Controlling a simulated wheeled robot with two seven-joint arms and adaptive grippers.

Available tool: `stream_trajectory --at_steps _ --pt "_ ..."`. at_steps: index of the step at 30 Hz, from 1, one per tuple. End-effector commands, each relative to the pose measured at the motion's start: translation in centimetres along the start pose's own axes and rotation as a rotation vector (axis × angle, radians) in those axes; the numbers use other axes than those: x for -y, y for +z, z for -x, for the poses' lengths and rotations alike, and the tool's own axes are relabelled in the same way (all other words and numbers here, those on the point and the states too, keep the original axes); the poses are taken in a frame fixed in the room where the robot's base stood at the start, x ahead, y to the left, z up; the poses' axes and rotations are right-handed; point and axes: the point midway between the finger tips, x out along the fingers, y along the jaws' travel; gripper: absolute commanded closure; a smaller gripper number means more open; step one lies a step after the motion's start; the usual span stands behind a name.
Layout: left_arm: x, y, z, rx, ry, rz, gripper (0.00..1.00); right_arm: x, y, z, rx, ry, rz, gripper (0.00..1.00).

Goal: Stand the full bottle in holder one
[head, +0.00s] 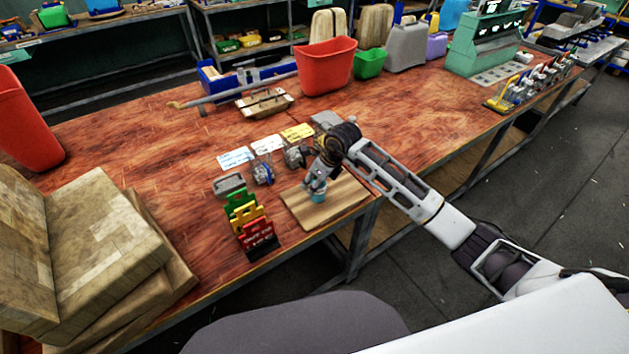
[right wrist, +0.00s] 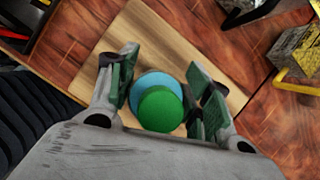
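A bottle with a green cap and a blue body (right wrist: 160,108) stands between the fingers of my right gripper (right wrist: 163,85) in the right wrist view. In the head view its small blue part (head: 319,197) shows under my right gripper (head: 317,184), over the wooden board (head: 345,197). The fingers lie on both sides of the bottle, very close to it; whether they touch it I cannot tell. Left of the board stands a stepped rack with green (head: 241,207), yellow (head: 248,222) and red (head: 257,236) parts; its lettering is too small to read surely. My left gripper is not in view.
Small metal devices (head: 262,172) and cards (head: 236,158) stand behind the board. Red bins (head: 325,66) and a blue tray (head: 245,78) stand further back. The red-brown table (head: 150,150) is clear at centre left.

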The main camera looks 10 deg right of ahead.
Motion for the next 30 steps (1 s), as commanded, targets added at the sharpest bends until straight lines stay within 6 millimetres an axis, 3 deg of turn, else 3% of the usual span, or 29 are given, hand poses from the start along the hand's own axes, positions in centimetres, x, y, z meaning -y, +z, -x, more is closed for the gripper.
stream_trajectory --at_steps 4,20,30 --pt "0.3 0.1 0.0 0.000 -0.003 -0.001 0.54 0.0 0.0 0.0 0.000 0.000 0.000 0.30" --pt "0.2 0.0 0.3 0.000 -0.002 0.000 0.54 0.0 0.1 0.4 0.000 0.000 0.000 0.30" --pt "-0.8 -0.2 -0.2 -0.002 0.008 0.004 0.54 0.2 0.1 4.0 0.001 -0.004 0.001 0.30"
